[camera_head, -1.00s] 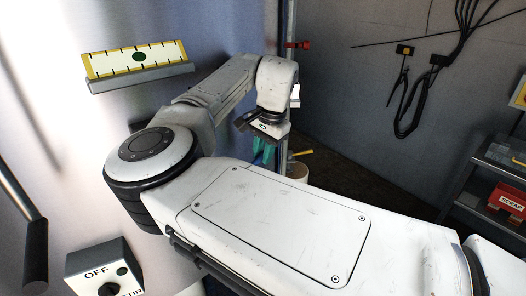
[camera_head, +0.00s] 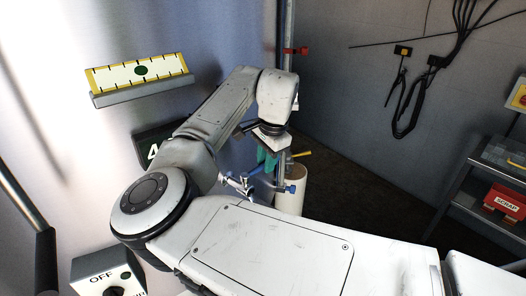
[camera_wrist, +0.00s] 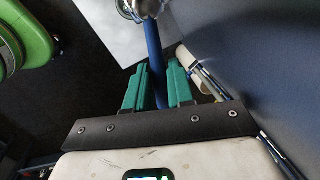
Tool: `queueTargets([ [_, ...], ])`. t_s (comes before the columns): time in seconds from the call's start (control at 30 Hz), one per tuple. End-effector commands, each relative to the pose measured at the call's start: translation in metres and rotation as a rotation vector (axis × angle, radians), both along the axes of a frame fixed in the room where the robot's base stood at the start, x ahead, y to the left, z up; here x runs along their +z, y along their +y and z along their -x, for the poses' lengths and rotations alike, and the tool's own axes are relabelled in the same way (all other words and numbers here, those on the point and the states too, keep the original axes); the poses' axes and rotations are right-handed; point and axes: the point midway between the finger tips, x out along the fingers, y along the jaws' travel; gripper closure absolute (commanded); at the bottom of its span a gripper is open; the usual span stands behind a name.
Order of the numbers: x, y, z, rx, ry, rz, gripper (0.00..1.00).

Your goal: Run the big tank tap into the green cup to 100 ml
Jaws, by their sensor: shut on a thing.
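The chrome tap (camera_head: 240,183) is on the tank wall, partly behind my arm in the head view. In the wrist view its metal body (camera_wrist: 146,8) is at the top edge, with a long blue lever (camera_wrist: 152,45) running down from it. My gripper (camera_wrist: 161,80) has teal fingers on both sides of this lever and is shut on it. In the head view my gripper (camera_head: 266,160) is just right of and above the tap.
A yellow-edged gauge (camera_head: 140,72) with a green dot sits on the tank wall. An OFF switch box (camera_head: 108,272) is at the lower left. A pale cylinder (camera_head: 291,192) stands beyond my gripper. A shelf with a red SCRAP box (camera_head: 506,198) is at right.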

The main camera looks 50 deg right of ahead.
Motion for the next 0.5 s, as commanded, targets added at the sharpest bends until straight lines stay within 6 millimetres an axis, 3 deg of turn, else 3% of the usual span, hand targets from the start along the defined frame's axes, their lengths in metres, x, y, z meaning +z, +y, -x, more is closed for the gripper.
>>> queueTargets([
  [0.2,0.0011,0.0038,0.0077,-0.13,0.0,0.001,1.0],
  [0.5,0.0002,0.004,0.0081,-0.143,-0.001,0.001,1.0],
])
